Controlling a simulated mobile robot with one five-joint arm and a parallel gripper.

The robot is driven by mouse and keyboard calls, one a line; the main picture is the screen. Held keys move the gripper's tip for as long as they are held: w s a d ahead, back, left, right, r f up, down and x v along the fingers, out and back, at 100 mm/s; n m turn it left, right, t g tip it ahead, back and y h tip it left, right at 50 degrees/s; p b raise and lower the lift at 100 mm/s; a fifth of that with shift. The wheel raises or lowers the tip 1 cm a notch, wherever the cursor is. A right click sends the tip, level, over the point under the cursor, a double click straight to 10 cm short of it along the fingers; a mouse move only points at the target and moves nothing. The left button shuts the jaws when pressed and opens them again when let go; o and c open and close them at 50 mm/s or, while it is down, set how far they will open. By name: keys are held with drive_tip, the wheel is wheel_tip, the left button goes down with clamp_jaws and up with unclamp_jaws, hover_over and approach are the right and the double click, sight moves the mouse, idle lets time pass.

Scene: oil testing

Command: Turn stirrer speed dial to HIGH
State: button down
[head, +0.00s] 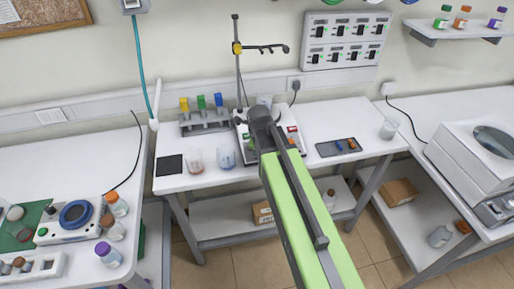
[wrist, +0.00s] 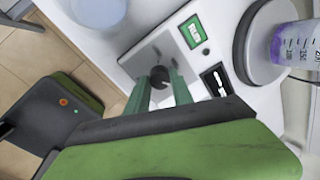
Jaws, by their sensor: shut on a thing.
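The stirrer (head: 297,145) is a white unit on the middle bench in the head view, largely hidden behind my arm. The speed dial (wrist: 159,74) is a small black knob on a grey metal plate. My gripper (wrist: 160,80) has its two green fingers closed on the sides of the dial. The dial's setting cannot be read. The dial and my fingertips are hidden by my arm in the head view.
A beaker of purple liquid (wrist: 298,50) stands on the stirrer's round plate. Two beakers (head: 227,158) and a dark pad (head: 169,165) are left of the stirrer; a dark tray (head: 338,147) is to the right. A clamp stand (head: 238,65) rises behind.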

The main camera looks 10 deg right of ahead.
drive_tip(key=shift+m, duration=0.5)
drive_tip(key=c, duration=1.1)
unclamp_jaws()
drive_tip(key=shift+r, duration=0.1)
drive_tip(key=p+v, duration=1.6)
drive_tip(key=v, duration=0.1)
drive_tip(key=shift+r, duration=0.15)
